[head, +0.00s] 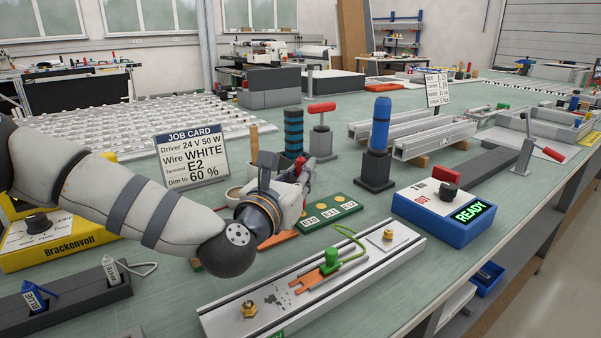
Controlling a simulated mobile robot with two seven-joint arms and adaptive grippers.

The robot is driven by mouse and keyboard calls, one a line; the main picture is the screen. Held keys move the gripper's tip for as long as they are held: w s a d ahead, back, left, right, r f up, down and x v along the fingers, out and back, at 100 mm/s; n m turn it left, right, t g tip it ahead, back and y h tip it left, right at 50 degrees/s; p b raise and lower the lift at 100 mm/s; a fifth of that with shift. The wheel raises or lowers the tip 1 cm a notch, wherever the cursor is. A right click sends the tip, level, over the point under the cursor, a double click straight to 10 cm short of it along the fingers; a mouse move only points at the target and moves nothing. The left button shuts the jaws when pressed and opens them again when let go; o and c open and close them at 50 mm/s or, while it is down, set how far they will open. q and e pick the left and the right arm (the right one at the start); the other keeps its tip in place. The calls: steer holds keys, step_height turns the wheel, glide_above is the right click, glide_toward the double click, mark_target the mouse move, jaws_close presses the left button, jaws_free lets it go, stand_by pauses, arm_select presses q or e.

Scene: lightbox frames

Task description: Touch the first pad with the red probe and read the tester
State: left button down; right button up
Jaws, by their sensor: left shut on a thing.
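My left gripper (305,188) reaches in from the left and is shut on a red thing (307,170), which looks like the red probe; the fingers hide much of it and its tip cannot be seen. The gripper is just behind and left of a green board (312,226) with a row of round gold pads (329,210), labelled with what looks like E10, E11 and E12. Whether the probe touches a pad cannot be told. The tester (440,222), a blue and white box right of the board, shows READY on a green display (469,212). My right gripper is not in view.
A job card (190,157) reads WHITE, E2, 60 %. A blue-topped post (381,125) and a red-handled clamp (320,130) stand behind. A yellow Brackenvolt box (75,247) is left.

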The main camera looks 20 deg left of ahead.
arm_select(q)
steer(key=shift+f, duration=0.15)
stand_by(0.3)
step_height(320, 180, up, 7)
steer(key=p, duration=0.2)
steer(key=shift+f+p, duration=0.2)
steer(key=shift+p, duration=0.1)
steer(key=shift+f, duration=0.25)
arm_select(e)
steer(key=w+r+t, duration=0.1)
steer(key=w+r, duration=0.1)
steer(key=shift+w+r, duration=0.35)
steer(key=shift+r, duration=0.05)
